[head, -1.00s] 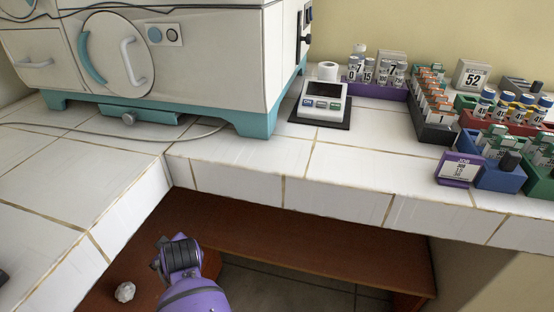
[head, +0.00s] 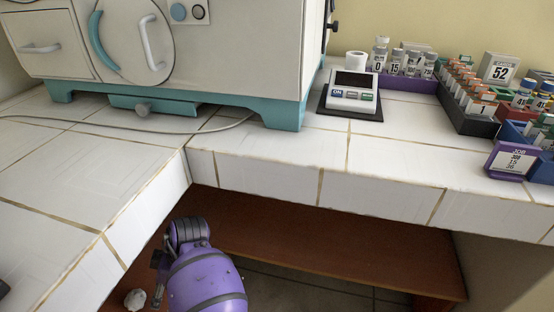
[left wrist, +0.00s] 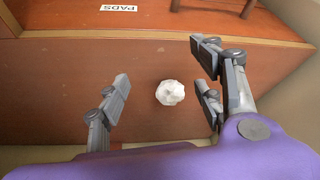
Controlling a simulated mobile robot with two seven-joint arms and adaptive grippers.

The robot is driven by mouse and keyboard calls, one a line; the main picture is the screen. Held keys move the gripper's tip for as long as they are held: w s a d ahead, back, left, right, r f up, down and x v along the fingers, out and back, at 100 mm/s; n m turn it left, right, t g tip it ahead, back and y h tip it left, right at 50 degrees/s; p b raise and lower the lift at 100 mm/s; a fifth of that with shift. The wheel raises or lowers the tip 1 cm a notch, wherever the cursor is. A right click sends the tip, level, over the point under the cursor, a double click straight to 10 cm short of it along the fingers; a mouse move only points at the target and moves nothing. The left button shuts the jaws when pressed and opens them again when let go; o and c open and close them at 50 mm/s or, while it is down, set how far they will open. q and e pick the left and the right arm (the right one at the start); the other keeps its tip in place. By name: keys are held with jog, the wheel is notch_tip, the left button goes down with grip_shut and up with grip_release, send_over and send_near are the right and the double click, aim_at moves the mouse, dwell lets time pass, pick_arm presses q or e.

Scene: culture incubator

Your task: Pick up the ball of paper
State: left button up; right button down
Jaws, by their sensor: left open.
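The ball of paper (head: 134,299) is a small crumpled white lump low in the head view, on the brown wooden surface below the tiled counter. In the left wrist view the ball (left wrist: 170,92) lies on the wood between the spread fingers of my left gripper (left wrist: 163,92), with gaps on both sides. The fingers do not touch it. In the head view my left gripper (head: 158,274) is just right of the ball, partly hidden by my purple arm. My right gripper is not in view.
The white tiled counter edge (head: 265,180) overhangs the wooden shelf (head: 330,262). The incubator (head: 230,60) stands on the counter, with a small scale (head: 353,100) and several vial racks to its right. A "PADS" label (left wrist: 118,8) shows in the left wrist view.

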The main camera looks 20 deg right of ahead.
aim_at(136, 294)
pick_arm(q)
jog(key=w+a, duration=0.1)
jog(key=a, duration=0.1)
jog(key=w+a+b, duration=0.1)
jog(key=a, duration=0.2)
jog(key=w+a, duration=0.1)
jog(key=a, duration=0.2)
jog(key=shift+w+a+b, duration=0.1)
jog(key=shift+a+b, duration=0.1)
jog(key=shift+b, duration=0.15)
jog(key=shift+w+a+f, duration=0.1)
jog(key=shift+a+f, duration=0.1)
jog(key=shift+f, duration=0.1)
jog(key=b+x, duration=0.2)
jog(key=x, duration=0.2)
jog(key=shift+a+f, duration=0.1)
jog(key=shift+f, duration=0.15)
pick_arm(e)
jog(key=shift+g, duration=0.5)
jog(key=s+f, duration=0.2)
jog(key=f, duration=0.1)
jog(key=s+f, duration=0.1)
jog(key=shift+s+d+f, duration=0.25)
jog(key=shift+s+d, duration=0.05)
pick_arm(q)
jog(key=shift+r, duration=0.1)
jog(key=shift+c, duration=0.5)
jog(key=c, duration=0.7)
